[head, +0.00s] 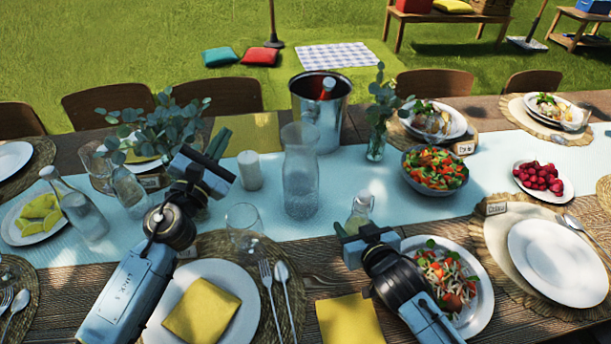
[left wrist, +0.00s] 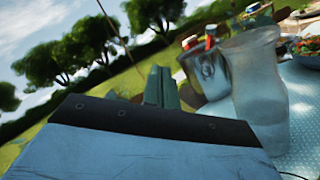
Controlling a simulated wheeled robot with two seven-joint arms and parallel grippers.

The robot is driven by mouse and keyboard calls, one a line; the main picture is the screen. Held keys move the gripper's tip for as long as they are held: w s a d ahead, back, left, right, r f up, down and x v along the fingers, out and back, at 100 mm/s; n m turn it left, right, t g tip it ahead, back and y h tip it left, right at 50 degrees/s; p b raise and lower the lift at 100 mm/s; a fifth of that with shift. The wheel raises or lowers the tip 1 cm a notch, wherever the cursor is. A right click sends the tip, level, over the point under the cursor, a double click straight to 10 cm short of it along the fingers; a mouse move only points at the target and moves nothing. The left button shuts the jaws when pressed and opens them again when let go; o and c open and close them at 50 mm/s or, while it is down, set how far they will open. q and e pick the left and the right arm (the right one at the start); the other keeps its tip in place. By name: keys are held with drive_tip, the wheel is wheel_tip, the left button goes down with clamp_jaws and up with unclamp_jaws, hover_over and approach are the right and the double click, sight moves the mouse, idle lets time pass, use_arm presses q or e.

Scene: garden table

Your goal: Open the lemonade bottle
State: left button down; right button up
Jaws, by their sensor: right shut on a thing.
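A small clear glass bottle (head: 360,211) with pale contents, seemingly the lemonade bottle, stands roughly upright at the runner's front edge. My right gripper (head: 362,234) is shut on it from the near side and hides its lower part. Whether its top is closed is too small to tell. My left gripper (head: 219,143) is raised above the table, left of the glass carafe (head: 300,178) and apart from the bottle. In the left wrist view its fingers (left wrist: 161,87) are close together with nothing seen between them; the carafe (left wrist: 260,95) is to their right.
Another clear bottle (head: 82,212) stands at the left by the lemon plate (head: 35,238). An empty glass (head: 243,222) and a white candle (head: 249,171) are near my left arm. The metal bucket (head: 335,128) stands behind the carafe. A salad plate (head: 482,306) lies by my right arm.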

use_arm(q)
drive_tip(key=s+d+m+g+h, duration=0.3)
drive_tip(key=d+m+g+h, duration=0.55)
drive_tip(key=d, duration=1.05)
wheel_tip(320, 180, down, 4)
drive_tip(key=s+a+n+g+h, duration=0.2)
drive_tip(key=s+n+g+h, duration=0.15)
drive_tip(key=g, duration=0.65)
drive_tip(key=w+d+f, duration=0.2)
drive_tip(key=d+f, duration=0.1)
drive_tip(key=d, duration=0.5)
drive_tip(key=shift+d, duration=0.4)
drive_tip(key=shift+s+r, duration=0.1)
drive_tip(key=shift+s, duration=0.35)
